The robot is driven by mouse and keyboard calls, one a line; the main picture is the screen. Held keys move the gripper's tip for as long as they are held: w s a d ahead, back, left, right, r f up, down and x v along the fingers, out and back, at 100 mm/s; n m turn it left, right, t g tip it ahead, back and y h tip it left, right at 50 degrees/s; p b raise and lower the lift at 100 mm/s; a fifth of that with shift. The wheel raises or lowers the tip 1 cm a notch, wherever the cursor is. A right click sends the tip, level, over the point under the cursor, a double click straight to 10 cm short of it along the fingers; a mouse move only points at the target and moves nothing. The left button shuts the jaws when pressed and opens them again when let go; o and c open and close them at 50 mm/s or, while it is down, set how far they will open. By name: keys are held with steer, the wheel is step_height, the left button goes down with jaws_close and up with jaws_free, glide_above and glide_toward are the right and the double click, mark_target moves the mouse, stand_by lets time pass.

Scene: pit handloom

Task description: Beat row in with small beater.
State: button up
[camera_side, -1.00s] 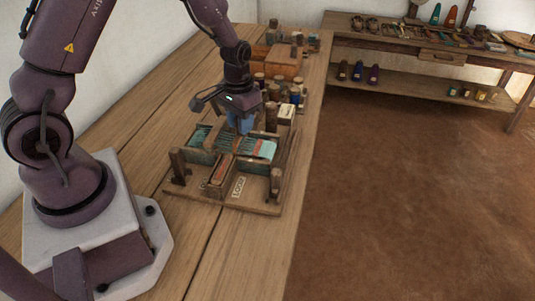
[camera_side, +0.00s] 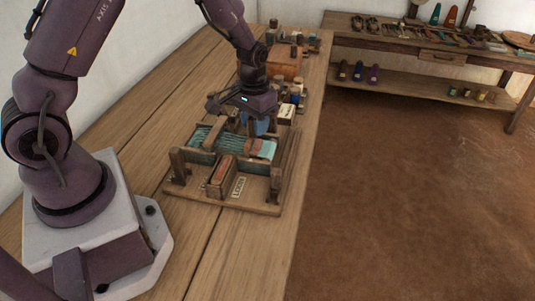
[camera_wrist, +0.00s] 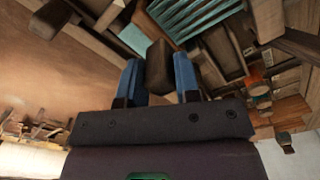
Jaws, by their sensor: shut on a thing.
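The small loom stands on a wooden base board (camera_side: 255,205) on the bench. Its teal warp threads (camera_side: 203,137) run toward a pale teal cloth strip (camera_side: 267,149) at the right; the threads also show at the top of the wrist view (camera_wrist: 195,14). My gripper (camera_side: 258,128), with blue fingers, is low over the cloth side of the loom. In the wrist view its fingers are shut on a dark brown wooden block, which looks like the small beater's handle (camera_wrist: 159,66). The beater's working edge and its contact with the row are hidden.
A narrow wooden box with red yarn (camera_side: 221,171) and a label card (camera_side: 238,187) lie at the loom's front. Wooden posts (camera_side: 275,184) rise at its corners. Bottles (camera_side: 294,93), a white box (camera_side: 286,114) and a wooden chest (camera_side: 284,65) stand behind.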

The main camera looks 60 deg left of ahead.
steer(key=shift+s+r, duration=0.1)
steer(key=shift+s, duration=0.1)
steer(key=shift+c, duration=0.5)
steer(key=s+a, duration=0.4)
steer(key=shift+s+f, duration=0.2)
steer(key=shift+s, duration=0.15)
steer(key=o, duration=0.8)
steer(key=shift+w+a, duration=0.1)
step_height(320, 180, up, 7)
steer(key=shift+f, duration=0.15)
